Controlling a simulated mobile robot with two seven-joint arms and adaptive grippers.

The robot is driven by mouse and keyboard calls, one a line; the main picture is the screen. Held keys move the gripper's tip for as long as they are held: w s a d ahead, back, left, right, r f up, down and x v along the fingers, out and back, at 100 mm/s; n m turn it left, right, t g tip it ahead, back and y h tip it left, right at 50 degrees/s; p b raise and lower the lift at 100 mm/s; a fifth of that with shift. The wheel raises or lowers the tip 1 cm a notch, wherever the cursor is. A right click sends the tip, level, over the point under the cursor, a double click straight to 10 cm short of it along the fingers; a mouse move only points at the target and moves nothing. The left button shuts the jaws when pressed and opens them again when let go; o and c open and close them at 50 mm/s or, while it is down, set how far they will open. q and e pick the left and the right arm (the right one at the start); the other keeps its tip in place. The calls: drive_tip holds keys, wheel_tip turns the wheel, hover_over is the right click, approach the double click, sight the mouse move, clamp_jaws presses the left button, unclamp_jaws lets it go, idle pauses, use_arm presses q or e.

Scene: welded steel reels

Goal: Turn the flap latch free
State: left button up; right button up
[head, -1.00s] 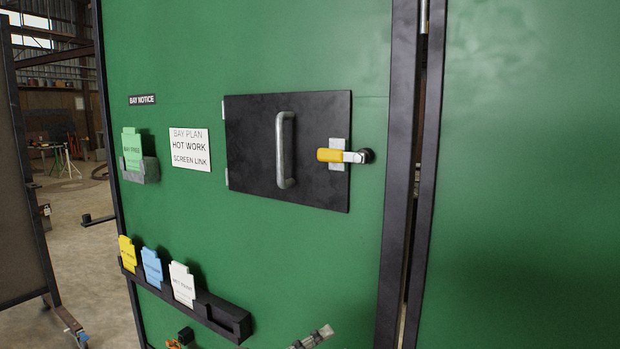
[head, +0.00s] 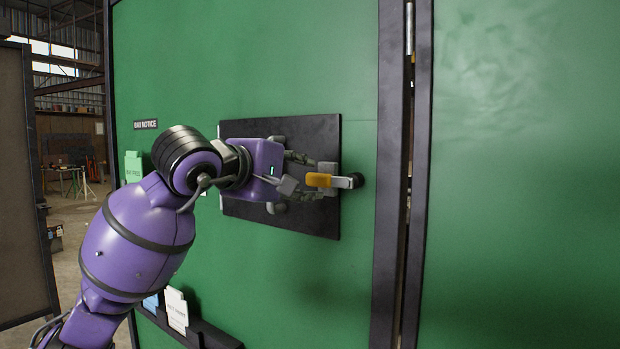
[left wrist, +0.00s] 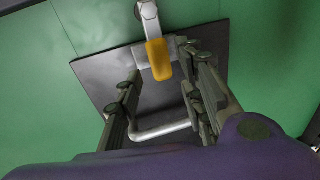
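The flap latch (head: 330,181) has a yellow grip and a metal arm on a dark pivot, and lies horizontally across the right edge of the black flap (head: 315,222). It also shows in the left wrist view (left wrist: 158,58), with its yellow end pointing between my fingers. My left gripper (head: 310,180) is open at the latch's yellow end, its fingers (left wrist: 157,82) spread on either side and not closed on it. The flap's metal handle (left wrist: 165,130) lies between the fingers lower in that view; in the head view my gripper mostly hides it. My right gripper is not in view.
The green panel (head: 290,80) carries the flap. A dark vertical post (head: 392,200) stands right of the latch. Below left, a black rack (head: 205,335) holds cards, including a white one (head: 176,310). A green card (head: 133,167) hangs at left, partly behind my arm.

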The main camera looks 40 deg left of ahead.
sight(315, 179)
use_arm(q)
drive_tip(key=shift+w+f, duration=0.15)
drive_tip(key=shift+w, duration=0.75)
drive_tip(key=shift+w+f, duration=0.15)
drive_tip(key=shift+w, duration=0.7)
clamp_jaws()
